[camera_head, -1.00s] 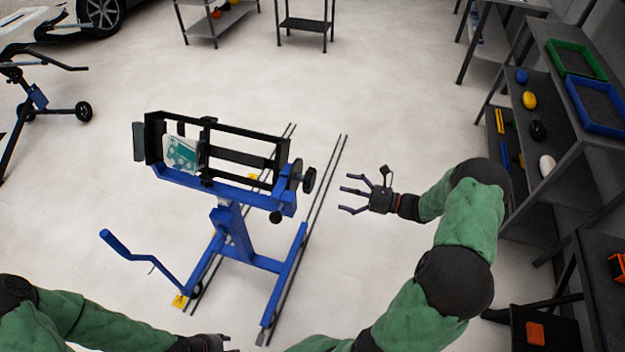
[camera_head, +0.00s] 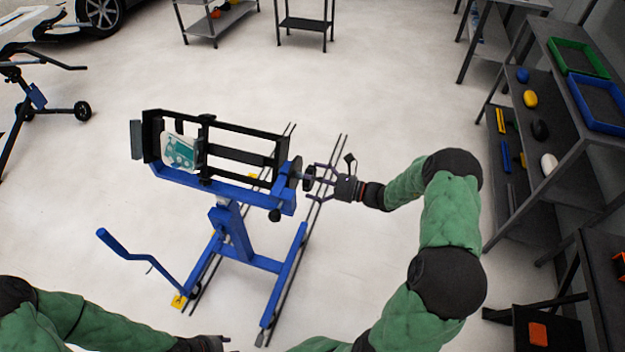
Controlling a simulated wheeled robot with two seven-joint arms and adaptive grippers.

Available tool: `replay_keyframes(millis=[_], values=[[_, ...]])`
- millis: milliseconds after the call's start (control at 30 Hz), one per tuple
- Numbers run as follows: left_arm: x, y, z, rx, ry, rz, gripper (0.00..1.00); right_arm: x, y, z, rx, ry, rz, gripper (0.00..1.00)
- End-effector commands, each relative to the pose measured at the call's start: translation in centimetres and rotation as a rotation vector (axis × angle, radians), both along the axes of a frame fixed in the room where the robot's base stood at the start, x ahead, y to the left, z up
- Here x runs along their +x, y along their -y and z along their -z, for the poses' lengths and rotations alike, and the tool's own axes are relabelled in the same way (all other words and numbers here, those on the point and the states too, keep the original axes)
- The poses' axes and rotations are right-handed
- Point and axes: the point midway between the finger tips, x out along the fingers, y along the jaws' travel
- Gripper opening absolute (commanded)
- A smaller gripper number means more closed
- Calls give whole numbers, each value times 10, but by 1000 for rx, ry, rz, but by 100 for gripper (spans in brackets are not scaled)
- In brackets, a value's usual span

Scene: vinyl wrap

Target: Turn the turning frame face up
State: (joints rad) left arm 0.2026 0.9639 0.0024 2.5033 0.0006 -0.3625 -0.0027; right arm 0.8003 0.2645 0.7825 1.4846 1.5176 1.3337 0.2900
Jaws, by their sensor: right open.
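The turning frame (camera_head: 236,133) is a black rectangular frame on a blue stand (camera_head: 234,236), left of centre. It stands tilted, with a white and teal panel (camera_head: 181,152) held at its left part. A black round knob (camera_head: 309,178) sits on a shaft at its right end. My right gripper (camera_head: 316,182) is open, its fingers spread around or just beside the knob; I cannot tell whether they touch it. My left gripper (camera_head: 207,344) is at the bottom edge, mostly cut off, and its fingers cannot be made out.
A blue crank handle (camera_head: 121,247) sticks out at the stand's left. Dark floor rails (camera_head: 327,180) run beneath the stand. Shelves with a green tray (camera_head: 577,59) and a blue tray (camera_head: 598,105) line the right side.

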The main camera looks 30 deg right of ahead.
Motion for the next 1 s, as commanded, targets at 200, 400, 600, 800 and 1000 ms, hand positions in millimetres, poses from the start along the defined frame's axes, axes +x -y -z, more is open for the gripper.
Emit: replay_keyframes(millis=[200, 400, 600, 800, 1000], values=[[0, 0, 0, 0, 0, 0, 40, 0, 0, 0, 0, 0, 0, 80], [0, 0, 0, 0, 0, 0, 40, 0, 0, 1, -1, -2, 0, 24], [0, 0, -1, 0, 0, 0, 40, -1, 0, 1, 2, -6, 0, 18], [0, 0, -5, 0, 0, 0, 40, -1, 0, 1, 24, -26, 0, 18], [0, 0, -14, 0, 0, 0, 40, -1, 0, 1, 74, -70, 1, 18]])
